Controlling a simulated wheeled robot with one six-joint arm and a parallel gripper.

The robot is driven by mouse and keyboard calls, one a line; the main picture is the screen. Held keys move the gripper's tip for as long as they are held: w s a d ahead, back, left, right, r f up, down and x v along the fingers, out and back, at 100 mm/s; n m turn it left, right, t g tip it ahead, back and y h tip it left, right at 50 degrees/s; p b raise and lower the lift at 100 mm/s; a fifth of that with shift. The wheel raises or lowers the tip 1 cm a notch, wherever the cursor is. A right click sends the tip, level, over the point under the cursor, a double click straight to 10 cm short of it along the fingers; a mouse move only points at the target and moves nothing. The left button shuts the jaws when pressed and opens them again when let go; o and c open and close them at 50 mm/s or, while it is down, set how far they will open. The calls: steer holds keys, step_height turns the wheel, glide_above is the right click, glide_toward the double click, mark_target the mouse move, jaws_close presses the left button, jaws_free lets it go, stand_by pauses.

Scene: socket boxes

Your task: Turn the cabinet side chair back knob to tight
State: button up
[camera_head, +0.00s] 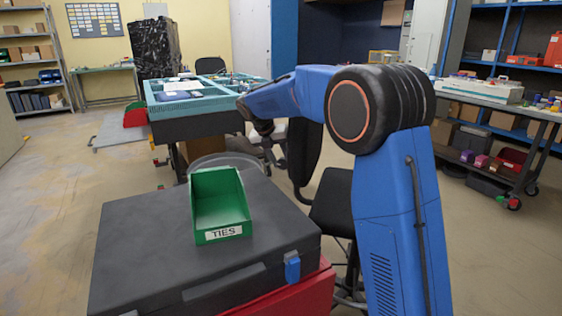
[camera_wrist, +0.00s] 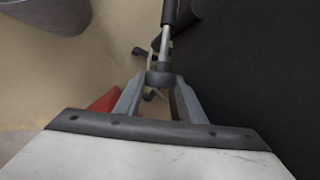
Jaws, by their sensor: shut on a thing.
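A black office chair stands behind the dark case in the head view, with its seat (camera_head: 333,204) low and its tall narrow back (camera_head: 304,160) upright. My gripper (camera_wrist: 159,86) is shut on a dark round knob (camera_wrist: 159,77) in the wrist view. A metal rod runs up the picture from the knob. The dark surface of the chair (camera_wrist: 260,70) fills the right side of the wrist view. In the head view my fingers and the knob are hidden or too small to make out. No mark shows how tight the knob is.
A dark case (camera_head: 140,240) lies on a red cabinet (camera_head: 315,291) with a green TIES bin (camera_head: 220,203) on it. A teal-topped workbench (camera_head: 190,106) stands behind. A grey round bin (camera_wrist: 45,12) shows in the wrist view. Open floor lies at left.

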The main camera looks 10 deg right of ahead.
steer(key=o, duration=1)
steer(key=shift+o, duration=0.2)
steer(key=v, duration=1.7)
steer(key=shift+r, duration=0.2)
